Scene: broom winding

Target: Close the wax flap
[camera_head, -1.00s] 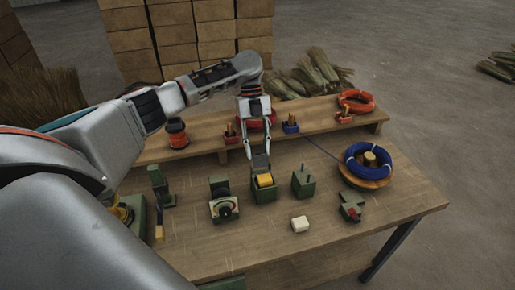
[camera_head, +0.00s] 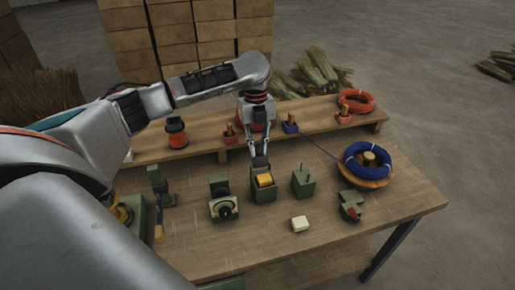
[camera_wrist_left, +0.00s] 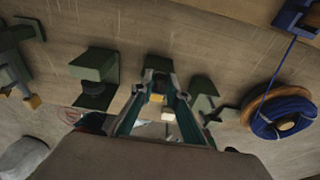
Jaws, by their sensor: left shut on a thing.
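The green wax box (camera_head: 264,194) stands mid-table with a yellow wax block (camera_head: 265,180) showing in its open top. Its dark green flap (camera_head: 260,162) stands raised at the back edge. My left gripper (camera_head: 259,153) is over the back of the box, with its fingers shut on the upper part of the flap. In the left wrist view the fingers (camera_wrist_left: 157,88) reach to the box (camera_wrist_left: 159,64), and part of the yellow wax shows between them. The fingertips' exact contact is hard to see. My right gripper is not in view.
A green dial device (camera_head: 222,200) stands left of the box, and a green block with a pin (camera_head: 303,183) stands right. A white block (camera_head: 300,223) lies in front. A blue coil (camera_head: 367,160) sits at right. A raised shelf (camera_head: 205,143) runs behind.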

